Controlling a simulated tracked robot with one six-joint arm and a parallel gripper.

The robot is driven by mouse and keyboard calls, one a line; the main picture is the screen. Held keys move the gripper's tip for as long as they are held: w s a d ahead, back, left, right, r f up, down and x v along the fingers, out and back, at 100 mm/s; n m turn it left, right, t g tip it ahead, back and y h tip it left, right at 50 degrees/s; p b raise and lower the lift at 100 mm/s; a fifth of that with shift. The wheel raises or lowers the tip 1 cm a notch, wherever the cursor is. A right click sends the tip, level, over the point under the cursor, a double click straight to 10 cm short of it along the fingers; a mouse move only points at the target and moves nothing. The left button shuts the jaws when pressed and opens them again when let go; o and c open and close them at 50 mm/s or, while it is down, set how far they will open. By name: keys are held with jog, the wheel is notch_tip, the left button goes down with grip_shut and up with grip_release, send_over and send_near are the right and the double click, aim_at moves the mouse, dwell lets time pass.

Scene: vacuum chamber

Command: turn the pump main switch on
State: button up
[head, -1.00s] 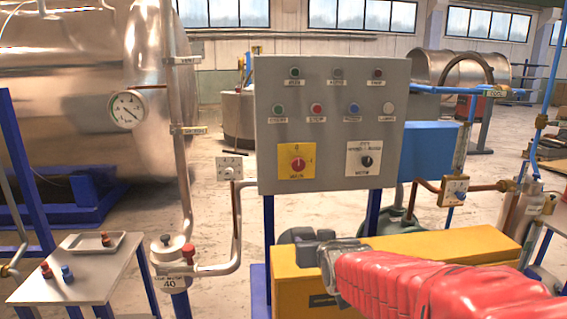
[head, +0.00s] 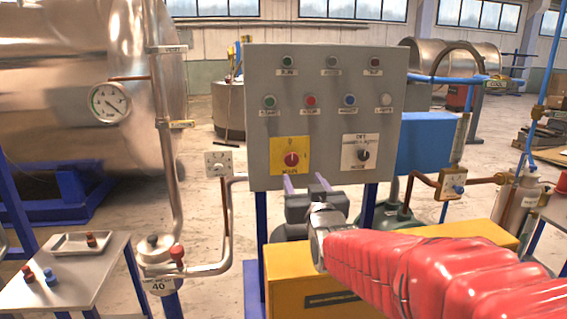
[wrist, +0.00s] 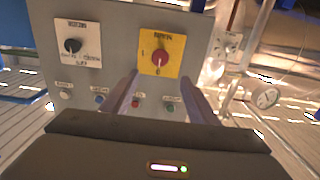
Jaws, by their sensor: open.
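The pump main switch is a red rotary knob (head: 291,159) on a yellow plate (head: 276,166), low on the left of the grey control panel (head: 326,113). In the wrist view, which is upside down, the red knob (wrist: 160,57) shows ahead, above and between the finger tips. Its mark seems to point to the 0. My gripper (head: 305,182) is open and empty, in front of the panel's lower edge, a little below and right of the knob. In the wrist view its two fingers (wrist: 158,88) point toward the panel, apart from the knob.
A black mode knob (head: 363,154) on a white plate sits to the right of the main switch. Several coloured buttons (head: 310,99) are above. A yellow box (head: 293,283) lies under my arm. A pipe with a small valve plate (head: 218,164) stands left of the panel.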

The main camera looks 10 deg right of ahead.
aim_at(292, 159)
jog(key=shift+w, duration=6.9)
jog(key=shift+c, duration=0.4)
jog(key=c, duration=1)
jog(key=shift+o, duration=0.2)
